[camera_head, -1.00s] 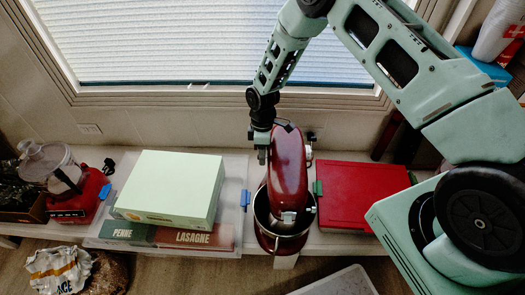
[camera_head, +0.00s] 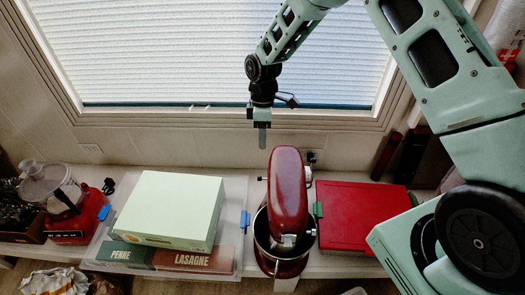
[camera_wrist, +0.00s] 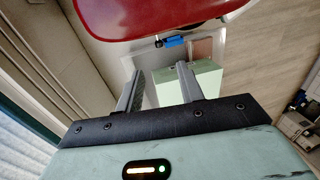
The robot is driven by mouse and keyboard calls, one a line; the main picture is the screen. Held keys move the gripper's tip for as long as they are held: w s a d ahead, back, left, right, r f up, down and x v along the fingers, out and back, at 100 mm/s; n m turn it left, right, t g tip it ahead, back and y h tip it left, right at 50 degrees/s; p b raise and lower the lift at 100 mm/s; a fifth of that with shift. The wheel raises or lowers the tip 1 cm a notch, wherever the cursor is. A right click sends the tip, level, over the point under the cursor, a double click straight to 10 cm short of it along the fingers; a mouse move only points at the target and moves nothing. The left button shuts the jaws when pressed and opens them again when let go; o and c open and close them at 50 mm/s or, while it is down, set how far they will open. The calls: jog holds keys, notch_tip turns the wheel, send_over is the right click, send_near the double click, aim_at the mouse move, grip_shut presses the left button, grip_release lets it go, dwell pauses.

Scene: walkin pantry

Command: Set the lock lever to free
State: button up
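The red stand mixer (camera_head: 287,190) stands on the counter, its head over a steel bowl (camera_head: 264,240). A small dark stub (camera_head: 261,178), which looks like the lock lever, sticks out on the mixer's left side. In the wrist view the red mixer head (camera_wrist: 150,15) fills the top, and a dark stub (camera_wrist: 158,43) shows at its edge. I cannot tell its setting. My gripper (camera_head: 262,147) points down behind and above the mixer's left side, apart from it. In the wrist view my gripper's two fingers (camera_wrist: 160,82) are spread, with nothing held between them.
A pale green box (camera_head: 170,205) sits on pasta boxes (camera_head: 193,261) in a clear tray on the left. A red box (camera_head: 360,212) lies close to the mixer's right. A food processor (camera_head: 62,195) stands far left. The window wall (camera_head: 200,150) is behind my gripper.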

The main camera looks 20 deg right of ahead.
jog(key=shift+w+d+r, duration=0.1)
jog(key=shift+w+r, duration=0.1)
jog(key=shift+r, duration=1.05)
